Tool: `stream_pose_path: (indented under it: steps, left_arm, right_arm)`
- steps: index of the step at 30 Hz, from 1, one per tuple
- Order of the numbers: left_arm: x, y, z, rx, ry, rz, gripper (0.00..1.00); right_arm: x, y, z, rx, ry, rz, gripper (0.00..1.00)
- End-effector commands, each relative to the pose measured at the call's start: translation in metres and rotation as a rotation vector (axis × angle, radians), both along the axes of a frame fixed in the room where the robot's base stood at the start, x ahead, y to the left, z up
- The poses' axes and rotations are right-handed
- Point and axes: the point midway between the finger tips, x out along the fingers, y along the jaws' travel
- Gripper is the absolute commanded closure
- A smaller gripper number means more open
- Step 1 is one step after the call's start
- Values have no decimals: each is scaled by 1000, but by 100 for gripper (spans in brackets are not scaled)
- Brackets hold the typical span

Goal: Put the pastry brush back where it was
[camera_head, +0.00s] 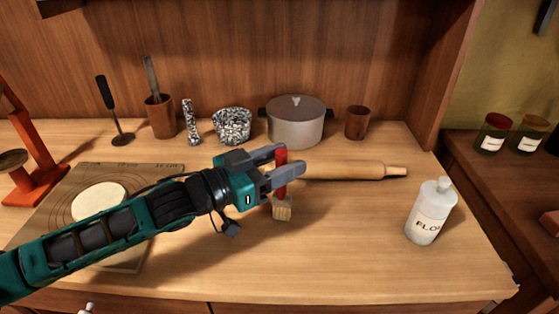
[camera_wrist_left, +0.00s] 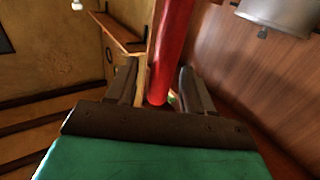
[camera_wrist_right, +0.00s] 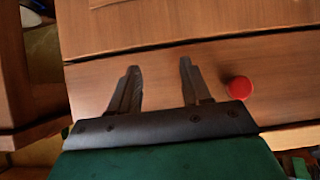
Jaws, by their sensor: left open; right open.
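The pastry brush has a red handle (camera_head: 281,172) and pale bristles (camera_head: 283,209) pointing down. It is roughly upright near the middle of the counter. I cannot tell if its bristles touch the wood. My left gripper (camera_head: 293,158) is open, with its fingers on either side of the handle. In the left wrist view the red handle (camera_wrist_left: 170,45) runs between the two spread fingers (camera_wrist_left: 158,68). My right gripper (camera_wrist_right: 159,66) is open and empty in front of wooden drawer fronts, and is out of the head view.
A rolling pin (camera_head: 350,171) lies behind the brush. A flour bottle (camera_head: 430,212) stands at the right. A pot (camera_head: 296,128), speckled bowl (camera_head: 232,126) and brown cups line the back. A board with dough (camera_head: 99,202) lies left, under my arm. The front right counter is clear.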

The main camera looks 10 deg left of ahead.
Motion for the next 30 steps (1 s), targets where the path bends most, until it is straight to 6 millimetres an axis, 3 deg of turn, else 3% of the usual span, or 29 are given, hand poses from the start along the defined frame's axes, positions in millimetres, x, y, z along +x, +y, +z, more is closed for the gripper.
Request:
stream_pose_path:
  steps: [5,17,30]
  left_arm:
    - [-3,4,2,1,3,1,48]
    - [-46,44,1,3,4,-1,48]
    - [-77,76,2,0,3,3,48]
  right_arm:
    - [0,0,0,0,-1,0,52]
    - [1,0,-5,0,-1,0,52]
    - [1,0,-7,0,-2,0,52]
